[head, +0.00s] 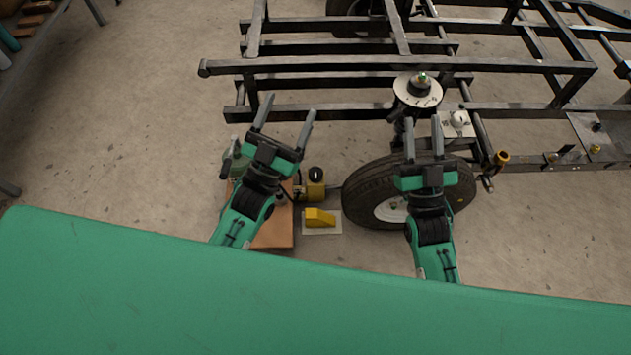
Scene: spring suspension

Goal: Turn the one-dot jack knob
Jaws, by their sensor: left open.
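A small yellow unit (316,190) with a black round top (316,174) stands on the floor left of the wheel. It may be the jack with its knob, but no dots can be made out. My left gripper (290,105) is open and empty, its fingers pointing away from me, above and left of the yellow unit in the picture. My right gripper (422,120) has its fingers apart, in front of the wheel and just below the round spring top plate in the picture. Nothing shows held in it.
A black steel frame (420,65) spans the back. The tyre (362,196), spring top plate (417,91), white knob (459,118) and yellow wedge (319,217) are nearby. A brown box (272,232) sits below my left arm.

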